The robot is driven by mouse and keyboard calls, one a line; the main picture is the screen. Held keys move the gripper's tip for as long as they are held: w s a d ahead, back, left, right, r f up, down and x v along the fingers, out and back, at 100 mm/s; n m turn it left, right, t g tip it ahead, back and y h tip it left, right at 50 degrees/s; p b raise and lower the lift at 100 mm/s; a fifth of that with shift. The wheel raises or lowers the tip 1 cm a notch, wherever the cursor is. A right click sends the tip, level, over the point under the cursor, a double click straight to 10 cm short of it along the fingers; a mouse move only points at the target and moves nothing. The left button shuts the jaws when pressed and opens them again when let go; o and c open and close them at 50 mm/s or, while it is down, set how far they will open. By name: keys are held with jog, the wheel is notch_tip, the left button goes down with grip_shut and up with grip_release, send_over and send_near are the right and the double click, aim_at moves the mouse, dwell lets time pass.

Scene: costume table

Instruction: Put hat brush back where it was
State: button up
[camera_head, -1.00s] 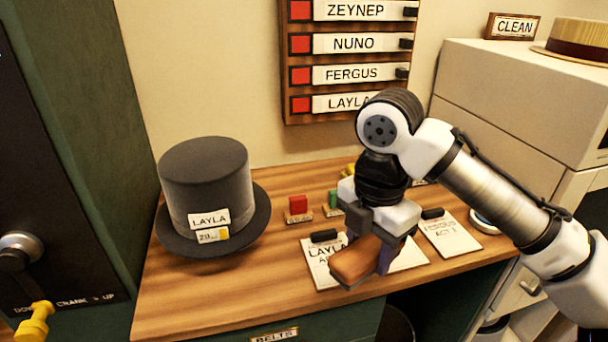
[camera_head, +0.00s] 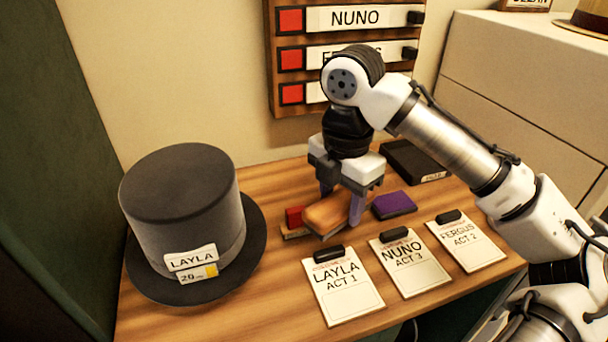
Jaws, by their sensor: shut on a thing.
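The hat brush, a brown wooden block (camera_head: 326,214), is between the purple-tipped fingers of my gripper (camera_head: 341,206). My gripper is shut on it, pointing down over the table behind the Layla card. The brush is low, close to the tabletop; I cannot tell whether it touches. A small red block (camera_head: 294,216) on a wooden plate sits just left of the brush, partly hidden by it. A purple pad (camera_head: 394,204) lies to the right of the brush.
A grey top hat (camera_head: 183,215) tagged Layla stands at the left of the wooden table (camera_head: 240,318). Cards for Layla (camera_head: 342,287), Nuno (camera_head: 408,263) and Fergus (camera_head: 465,241) line the front. A black box (camera_head: 413,161) lies behind; a white cabinet (camera_head: 520,90) stands right.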

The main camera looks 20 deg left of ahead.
jog(key=p, duration=0.3)
send_near(306, 187)
jog(key=shift+s+f, duration=0.25)
jog(key=shift+f, duration=0.35)
notch_tip(306, 187, down, 4)
jog(key=shift+d+r, duration=0.1)
jog(key=shift+w+f, duration=0.15)
jog(key=shift+f, duration=0.3)
jog(key=shift+f+p, duration=0.1)
jog(key=shift+p, duration=0.2)
jog(key=o, duration=0.5)
jog(key=shift+f, duration=0.1)
jog(key=o, duration=0.4)
jog(key=shift+o, duration=0.2)
